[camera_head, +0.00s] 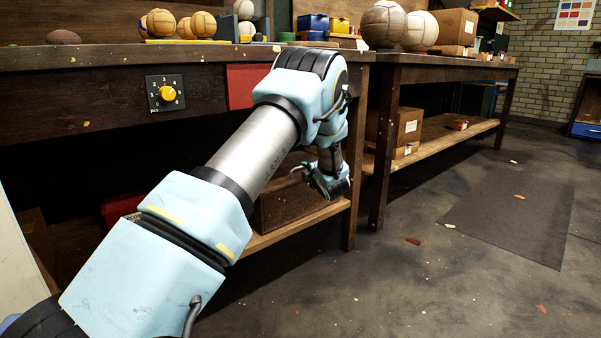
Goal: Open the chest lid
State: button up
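A dark brown wooden box (285,210), which looks like the chest, sits on the lower shelf under the left workbench. My arm hides part of it, and its lid is too shaded to tell whether it is open or shut. My arm reaches across the bench front and bends down at the bench's right end. My gripper (318,184) is low, in front of the upper right part of the box in the picture. Its fingers are small and dark, so I cannot tell whether they are open or shut, or whether they touch the box.
The left workbench (60,62) holds several leather balls (160,22). A bench leg (351,190) stands just right of my gripper. A dial panel (166,92) and red panel (243,85) are on the bench front. The floor (400,285) at right is mostly clear, with small scraps.

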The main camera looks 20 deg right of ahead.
jog(key=shift+w+a+f+b, duration=0.1)
jog(key=shift+w+f+b, duration=0.1)
jog(key=shift+w, duration=0.65)
jog(key=shift+w+d+f+b, duration=0.1)
jog(key=shift+w+b, duration=0.1)
jog(key=shift+w, duration=0.65)
jog(key=shift+w+a+f+b, duration=0.1)
jog(key=shift+w+f+b, duration=0.1)
jog(key=shift+w, duration=0.65)
grip_shut()
